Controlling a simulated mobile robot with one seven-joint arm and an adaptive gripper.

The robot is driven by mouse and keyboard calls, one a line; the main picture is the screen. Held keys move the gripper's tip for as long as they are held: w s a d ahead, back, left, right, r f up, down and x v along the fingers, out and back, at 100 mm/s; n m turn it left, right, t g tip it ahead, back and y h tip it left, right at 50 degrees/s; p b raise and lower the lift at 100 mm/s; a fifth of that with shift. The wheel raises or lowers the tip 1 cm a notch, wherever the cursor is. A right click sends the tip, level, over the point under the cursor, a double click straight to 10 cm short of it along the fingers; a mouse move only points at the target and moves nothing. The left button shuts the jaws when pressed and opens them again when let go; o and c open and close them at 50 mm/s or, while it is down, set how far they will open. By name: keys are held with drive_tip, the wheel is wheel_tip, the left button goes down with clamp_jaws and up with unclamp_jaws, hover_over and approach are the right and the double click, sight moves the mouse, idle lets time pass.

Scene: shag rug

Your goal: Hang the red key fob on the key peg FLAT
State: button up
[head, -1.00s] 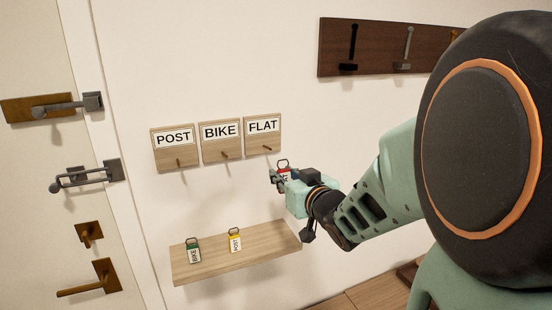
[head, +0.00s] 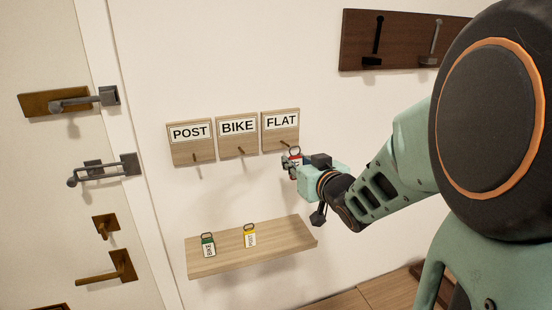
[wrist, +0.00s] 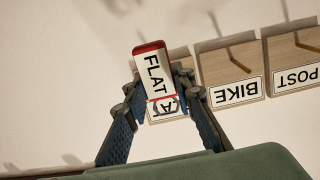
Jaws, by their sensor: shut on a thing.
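My gripper (head: 293,164) is shut on the red key fob (wrist: 153,66), which has a white label reading FLAT. In the head view the fob (head: 296,157) shows only in part between the fingers, just below the FLAT peg (head: 290,143). The peg sticks out of a light wooden board (head: 281,121) labelled FLAT. In the wrist view the fob stands between the two fingertips and covers much of the FLAT board (wrist: 166,116). The FLAT peg is hidden there. Whether the fob's ring touches the peg I cannot tell.
The BIKE peg (head: 241,151) and POST peg (head: 197,158) are left of FLAT, both bare. A wooden shelf (head: 275,245) below holds a green fob (head: 208,246) and a yellow fob (head: 250,236). A dark hook rack (head: 400,42) is above right, door handles at left.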

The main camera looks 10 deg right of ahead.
drive_tip(key=shift+b+x, duration=0.75)
drive_tip(key=shift+x, duration=2.6)
drive_tip(key=o, duration=1.2)
drive_tip(key=shift+c, duration=0.2)
